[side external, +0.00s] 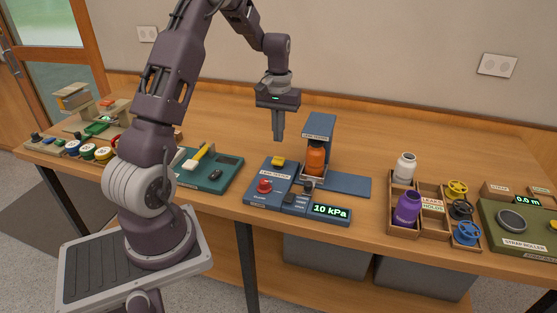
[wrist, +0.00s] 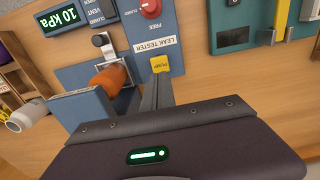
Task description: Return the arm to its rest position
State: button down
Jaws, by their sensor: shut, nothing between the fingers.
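My gripper (side external: 279,136) hangs above the blue leak tester (side external: 256,197), fingers pointing down and closed together with nothing held. In the wrist view the closed fingers (wrist: 157,95) show just below the yellow pump button (wrist: 160,64). The leak tester has a red knob (side external: 264,186), a yellow button (side external: 278,161) and a display (side external: 331,211) reading 10 kPa. An orange bottle (side external: 316,160) stands in the tester's blue frame; it also shows in the wrist view (wrist: 108,79). My fingers are apart from the bottle and the tester.
A wooden crate (side external: 390,218) with a white bottle (side external: 404,168), a purple bottle (side external: 407,207) and several coloured handwheels stands at right. A green strap roller station (side external: 512,243) is at far right. A teal board (side external: 222,181) lies left of the tester. The table behind is clear.

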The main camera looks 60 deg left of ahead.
aim_at(278, 160)
jog(key=shift+f, duration=2.5)
jog(key=shift+f, duration=0.1)
jog(key=shift+f, duration=1.25)
jog(key=shift+r, duration=1.35)
jog(key=shift+r, duration=2.5)
